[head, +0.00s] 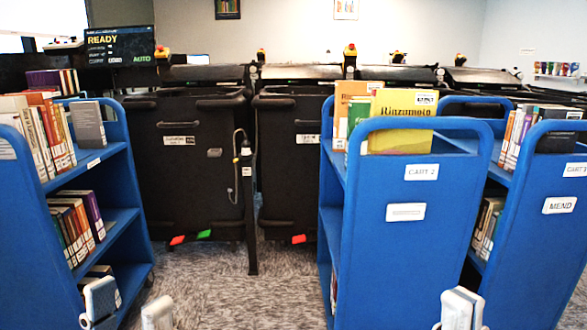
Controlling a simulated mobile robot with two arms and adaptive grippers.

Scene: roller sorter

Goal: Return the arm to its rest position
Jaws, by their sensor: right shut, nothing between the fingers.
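My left gripper (128,306) shows at the bottom left edge, in front of the left blue cart. Its two pale fingertips stand apart with nothing seen between them, so it is open. My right gripper (461,306) shows at the bottom edge, in front of the blue cart labelled CART 2 (410,255). Its pale fingers are together and hold nothing. Most of both grippers and both arms are cut off below the picture.
A blue book cart (118,183) stands at left and a blue MEND cart (545,235) at right. A yellow book (400,108) stands on CART 2. Black bins (190,165) line the back, with a thin post (249,215) before them. Carpet (205,285) is clear between the carts.

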